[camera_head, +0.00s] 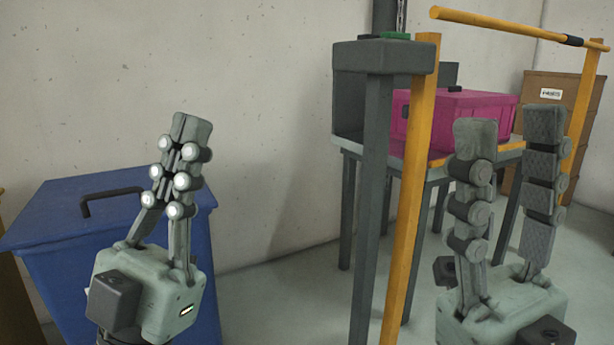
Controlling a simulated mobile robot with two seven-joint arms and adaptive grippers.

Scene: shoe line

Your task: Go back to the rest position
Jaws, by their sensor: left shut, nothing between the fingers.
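My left gripper (187,122) is raised with its fingers pointing up, in front of the blue bin. Its fingertips are together with nothing between them. My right gripper (510,128) is raised at the lower right, also pointing up, in front of the table with the pink crate. Its two fingers stand wide apart, and nothing shows held between them.
A blue bin (60,205) with a dark handle stands behind my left gripper. A grey post and a yellow post (408,220) stand between the grippers. A pink crate (475,104) sits on a table behind them. A brown box (545,90) is at the right back.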

